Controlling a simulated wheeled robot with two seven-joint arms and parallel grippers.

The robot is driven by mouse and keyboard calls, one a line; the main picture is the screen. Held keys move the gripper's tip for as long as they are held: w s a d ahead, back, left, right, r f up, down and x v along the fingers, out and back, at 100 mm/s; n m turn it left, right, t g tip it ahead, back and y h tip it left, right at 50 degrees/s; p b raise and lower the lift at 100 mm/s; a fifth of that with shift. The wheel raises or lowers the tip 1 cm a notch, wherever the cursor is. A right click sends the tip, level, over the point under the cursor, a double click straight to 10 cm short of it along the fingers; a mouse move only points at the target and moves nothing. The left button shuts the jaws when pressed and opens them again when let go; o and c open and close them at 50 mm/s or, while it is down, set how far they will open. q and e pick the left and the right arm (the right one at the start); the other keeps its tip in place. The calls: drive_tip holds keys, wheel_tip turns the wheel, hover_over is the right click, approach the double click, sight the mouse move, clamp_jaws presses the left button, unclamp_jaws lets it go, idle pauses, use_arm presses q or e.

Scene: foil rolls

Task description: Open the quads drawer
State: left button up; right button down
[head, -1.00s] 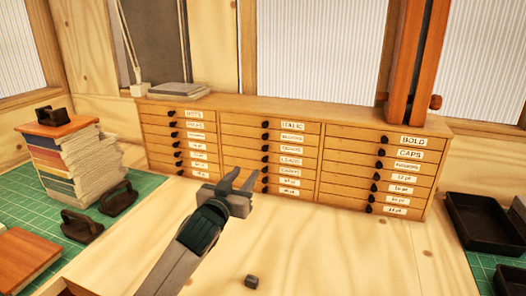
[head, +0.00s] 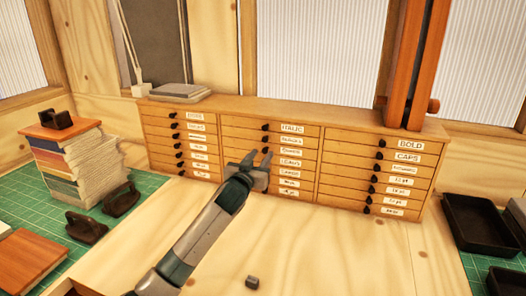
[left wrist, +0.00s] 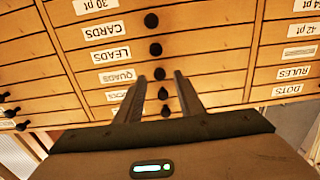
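The quads drawer (left wrist: 135,75) is shut in the middle column of a wooden cabinet. Its label reads upside down in the left wrist view, and its dark knob (left wrist: 159,74) is beside the label. In the head view the drawer is third from the top in that column (head: 292,153). My left gripper (head: 259,156) is in front of the middle column. In the left wrist view its two fingers (left wrist: 160,78) are apart, with the quads knob between the tips in the picture. I cannot tell whether they touch it. My right gripper is not in view.
The cabinet's other drawers, such as LEADS (left wrist: 110,54) and CARDS (left wrist: 103,30), are shut, with knobs close together. A paper stack (head: 75,165) stands left. Black trays (head: 480,225) lie right. A small dark block (head: 252,282) lies on the otherwise clear bench front.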

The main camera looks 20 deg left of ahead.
use_arm(q)
drive_tip(key=shift+w, duration=1.3)
clamp_jaws()
